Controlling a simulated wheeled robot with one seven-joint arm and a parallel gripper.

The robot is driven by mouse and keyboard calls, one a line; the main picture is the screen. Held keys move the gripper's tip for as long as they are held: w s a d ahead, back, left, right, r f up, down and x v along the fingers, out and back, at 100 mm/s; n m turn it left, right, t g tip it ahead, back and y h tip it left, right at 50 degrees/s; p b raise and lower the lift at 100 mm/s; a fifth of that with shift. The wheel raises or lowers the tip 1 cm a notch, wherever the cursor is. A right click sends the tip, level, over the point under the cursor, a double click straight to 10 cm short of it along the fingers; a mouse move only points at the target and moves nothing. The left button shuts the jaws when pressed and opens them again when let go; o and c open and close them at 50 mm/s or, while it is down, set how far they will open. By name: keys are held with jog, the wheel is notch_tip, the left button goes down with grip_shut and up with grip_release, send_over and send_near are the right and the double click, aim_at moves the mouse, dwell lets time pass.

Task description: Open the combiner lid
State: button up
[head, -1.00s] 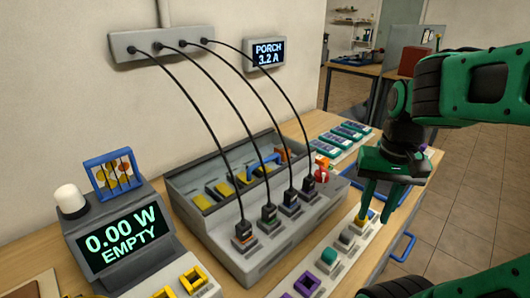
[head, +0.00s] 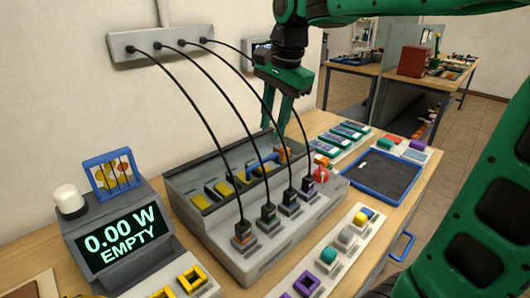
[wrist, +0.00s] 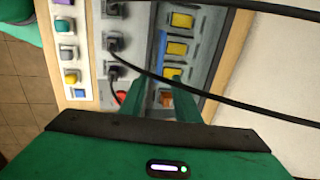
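The combiner (head: 215,262) is a grey box on the wooden bench, with black cables plugged into its front deck. Its recessed bay shows yellow blocks (head: 200,202) and a blue bar (head: 262,161) across it. I cannot tell whether a clear lid covers the bay. An orange part (head: 281,155) and a red knob (head: 321,173) sit at its right end. My gripper (head: 274,128) points down above the bay's back right corner, open and empty, among the cables.
Black cables arch from a grey wall box (head: 160,42) to the combiner, close to my gripper. A meter (head: 120,236) reading "0.00 W EMPTY" stands left. A strip of coloured buttons (head: 329,255) lies in front. A dark tray with blue rim (head: 345,182) lies right.

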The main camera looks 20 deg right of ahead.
aim_at(267, 159)
jog(key=f, duration=0.3)
jog(key=w+f, duration=0.1)
jog(key=f, duration=0.5)
jog(key=shift+w+a, duration=0.25)
jog(key=shift+a, duration=0.05)
jog(key=shift+r, duration=0.1)
grip_shut()
jog(key=shift+a, duration=0.2)
jog(key=shift+r, duration=0.15)
